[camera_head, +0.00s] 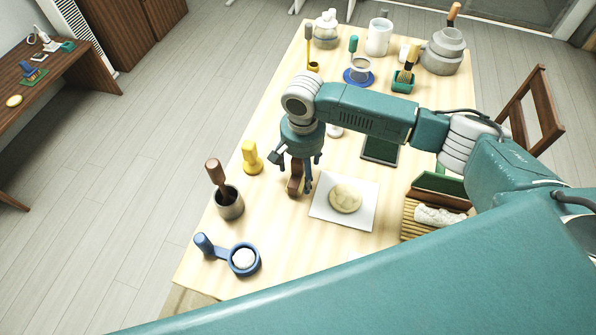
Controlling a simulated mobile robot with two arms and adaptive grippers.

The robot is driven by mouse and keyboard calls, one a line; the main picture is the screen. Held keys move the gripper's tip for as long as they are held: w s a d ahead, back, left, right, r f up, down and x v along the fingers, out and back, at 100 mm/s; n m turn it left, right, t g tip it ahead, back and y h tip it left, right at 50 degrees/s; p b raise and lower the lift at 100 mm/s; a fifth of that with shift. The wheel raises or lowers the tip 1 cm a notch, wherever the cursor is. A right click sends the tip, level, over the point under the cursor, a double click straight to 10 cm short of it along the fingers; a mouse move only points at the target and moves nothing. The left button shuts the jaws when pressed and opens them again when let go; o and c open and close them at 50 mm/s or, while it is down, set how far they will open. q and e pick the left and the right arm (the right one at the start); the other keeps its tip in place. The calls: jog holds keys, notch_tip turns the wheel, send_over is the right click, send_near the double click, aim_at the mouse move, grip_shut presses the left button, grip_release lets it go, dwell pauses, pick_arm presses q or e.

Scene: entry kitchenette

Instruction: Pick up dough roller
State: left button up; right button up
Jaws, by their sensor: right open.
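A brown wooden piece, which looks like the dough roller (294,182), is on the table at the left edge of a white board (326,212). A round of pale dough (345,198) lies on that board. My right gripper (298,176) points down over the brown piece, with its fingers open around it. The fingers and wrist hide part of the piece, and I cannot tell whether they touch it. My left gripper is not in view.
A yellow tool (251,158), a dark cup with a brown-handled tool (229,203) and a blue scoop (243,260) stand left of the gripper. A bamboo mat (413,222) lies right of the board. Several containers crowd the table's far end.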

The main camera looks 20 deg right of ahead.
jog(key=shift+f, duration=0.85)
jog(key=c, duration=1.8)
jog(key=shift+r, duration=0.1)
notch_tip(320, 180, up, 20)
jog(key=shift+f, duration=0.1)
